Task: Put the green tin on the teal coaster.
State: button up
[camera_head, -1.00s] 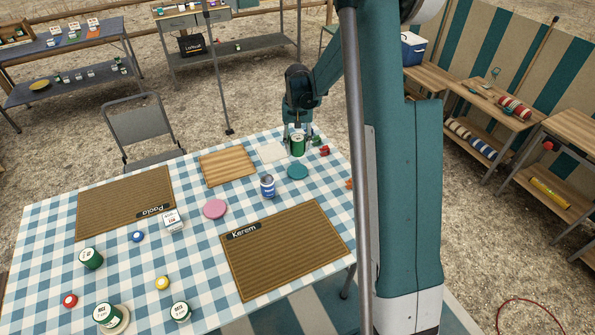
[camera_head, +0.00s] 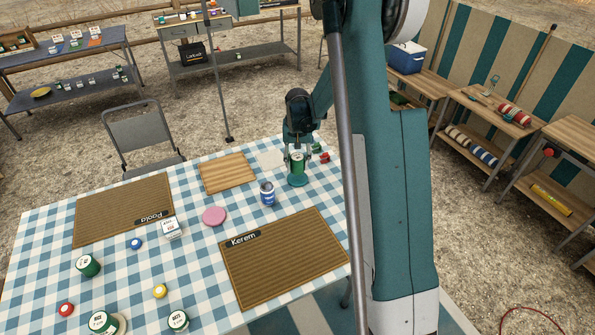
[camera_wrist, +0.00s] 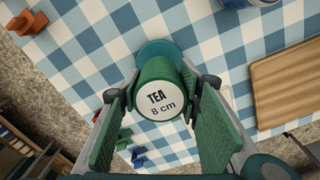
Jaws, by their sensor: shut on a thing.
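The green tin (camera_head: 297,166) is upright at the table's far right in the head view. Its white lid, marked TEA 8 cm, faces the wrist camera (camera_wrist: 158,100). My gripper (camera_head: 297,155) is shut on the tin, with a finger on each side. The teal coaster (camera_head: 298,182) shows just below the tin in the head view. In the wrist view the coaster (camera_wrist: 158,48) sticks out past the tin's far side, and the tin hides the rest. I cannot tell whether the tin's base touches it.
A blue-and-white can (camera_head: 267,194) stands close left of the coaster. A pale square (camera_head: 271,159), a wooden board (camera_head: 228,173) and a red object (camera_head: 323,158) are nearby. A pink coaster (camera_head: 214,216) and the Kerem mat (camera_head: 285,262) lie nearer the front.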

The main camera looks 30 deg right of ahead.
aim_at(297, 169)
jog(key=shift+f+b, duration=0.35)
jog(key=shift+f, duration=1.5)
jog(key=shift+f, duration=0.1)
jog(key=o, duration=0.9)
jog(key=shift+o, duration=0.2)
notch_tip(297, 169, up, 12)
jog(key=shift+r+p, duration=0.1)
jog(key=shift+p, duration=0.85)
